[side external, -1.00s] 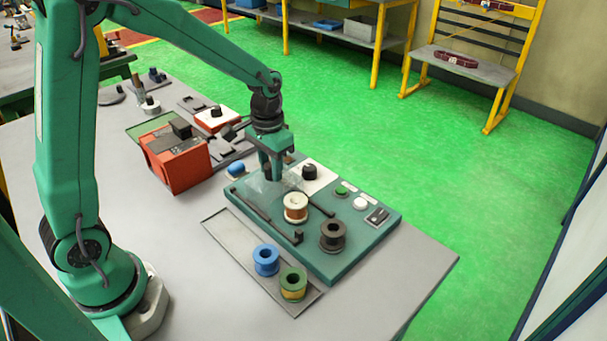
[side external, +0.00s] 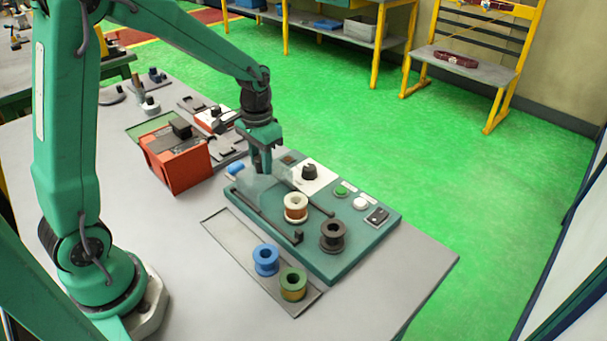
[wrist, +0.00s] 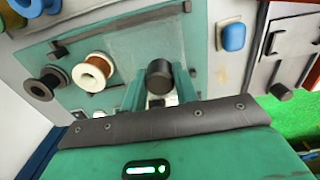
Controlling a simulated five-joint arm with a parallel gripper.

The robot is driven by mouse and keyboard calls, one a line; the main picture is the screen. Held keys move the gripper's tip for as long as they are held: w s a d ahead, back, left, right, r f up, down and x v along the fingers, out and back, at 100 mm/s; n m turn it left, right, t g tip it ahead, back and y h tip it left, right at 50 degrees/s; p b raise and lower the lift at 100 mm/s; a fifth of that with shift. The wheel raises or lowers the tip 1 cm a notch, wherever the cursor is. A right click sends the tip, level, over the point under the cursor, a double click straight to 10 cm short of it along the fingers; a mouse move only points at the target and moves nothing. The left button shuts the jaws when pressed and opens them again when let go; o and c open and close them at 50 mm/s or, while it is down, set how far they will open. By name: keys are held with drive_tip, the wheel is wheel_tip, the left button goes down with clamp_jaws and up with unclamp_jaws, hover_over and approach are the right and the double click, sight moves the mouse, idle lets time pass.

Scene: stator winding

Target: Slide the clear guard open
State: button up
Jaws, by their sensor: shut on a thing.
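The clear guard (side external: 262,190) is a see-through cover between two dark rails on the green winding panel (side external: 345,258). It also shows in the wrist view (wrist: 142,48). My gripper (side external: 263,170) is over the panel's far left end, pointing down. In the wrist view its fingers (wrist: 160,92) are closed around a dark round knob (wrist: 160,74), which appears to be the guard's handle. The cream spool with copper wire (side external: 296,208) stands on the panel, right of the guard. The guard's exact edges are hard to make out.
A black spool (side external: 333,236), a dark dial (side external: 309,171) and green and white buttons are on the panel. Blue (side external: 266,260) and green-yellow (side external: 293,284) spools stand on the front tray. A blue item (side external: 236,168) lies beyond the panel's left end, near an orange-red box (side external: 175,160).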

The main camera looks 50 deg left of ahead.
drive_tip(key=o, duration=0.7)
drive_tip(key=shift+r, duration=0.1)
drive_tip(key=shift+r, duration=2.9)
drive_tip(key=shift+r, duration=0.1)
drive_tip(key=shift+s+r, duration=0.2)
drive_tip(key=shift+s+d+r+t, duration=0.85)
drive_tip(key=shift+s+r, duration=0.5)
drive_tip(key=shift+s, duration=1.4)
drive_tip(key=shift+s+d+r+t, duration=0.7)
drive_tip(key=shift+s+r+t, duration=0.45)
drive_tip(key=shift+s, duration=1.6)
drive_tip(key=shift+s+d+r+t, duration=0.8)
drive_tip(key=shift+s+r, duration=0.7)
drive_tip(key=shift+s, duration=1.25)
